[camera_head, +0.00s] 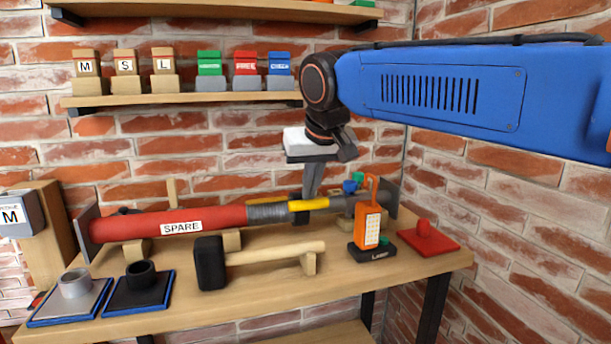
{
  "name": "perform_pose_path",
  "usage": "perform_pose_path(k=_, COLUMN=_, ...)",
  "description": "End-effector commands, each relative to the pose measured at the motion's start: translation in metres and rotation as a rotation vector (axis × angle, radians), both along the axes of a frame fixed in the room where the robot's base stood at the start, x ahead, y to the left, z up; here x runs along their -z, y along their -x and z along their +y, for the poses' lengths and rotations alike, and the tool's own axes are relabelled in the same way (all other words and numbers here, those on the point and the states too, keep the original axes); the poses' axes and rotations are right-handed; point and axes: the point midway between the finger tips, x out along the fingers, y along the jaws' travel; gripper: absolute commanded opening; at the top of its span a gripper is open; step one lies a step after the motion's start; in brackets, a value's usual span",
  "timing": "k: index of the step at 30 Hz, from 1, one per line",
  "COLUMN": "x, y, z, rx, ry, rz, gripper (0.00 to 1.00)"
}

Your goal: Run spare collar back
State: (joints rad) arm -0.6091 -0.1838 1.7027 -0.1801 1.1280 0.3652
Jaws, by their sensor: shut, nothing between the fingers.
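The spare (181,221), a long red tube labelled SPARE, lies horizontally along the back of the workbench. Its right part has a grey threaded-looking section (267,213), a yellow piece (309,204) and a thinner grey rod (340,203). I cannot tell for sure which of these is the collar. My gripper (307,194) points down at the yellow piece from above. Its fingers look shut and empty, close to the yellow piece; whether they touch it is unclear. The fingertips are partly hidden around the tube.
On the workbench (215,318) are a black-headed mallet (211,263) on a rest, an orange laser unit (372,230), a red plate (424,240) and two socketed plates (74,285) at front left. A shelf (190,99) with labelled blocks hangs behind. A brick wall stands at right.

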Motion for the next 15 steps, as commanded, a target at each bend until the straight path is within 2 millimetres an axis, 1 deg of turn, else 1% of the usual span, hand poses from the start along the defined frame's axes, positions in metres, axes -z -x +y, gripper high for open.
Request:
perform_pose_path(k=5, x=-0.024, y=-0.006, z=-0.007, rx=0.004, ry=-0.002, rz=-0.002, gripper=0.0)
perform_pose_path(k=7, x=-0.038, y=-0.009, z=-0.01, rx=0.005, ry=-0.001, rz=-0.002, gripper=0.0)
perform_pose_path(k=9, x=-0.05, y=0.002, z=-0.012, rx=0.002, ry=-0.002, rz=-0.004, gripper=0.0)
perform_pose_path(k=15, x=-0.081, y=0.025, z=-0.018, rx=0.001, ry=-0.001, rz=-0.002, gripper=0.0)
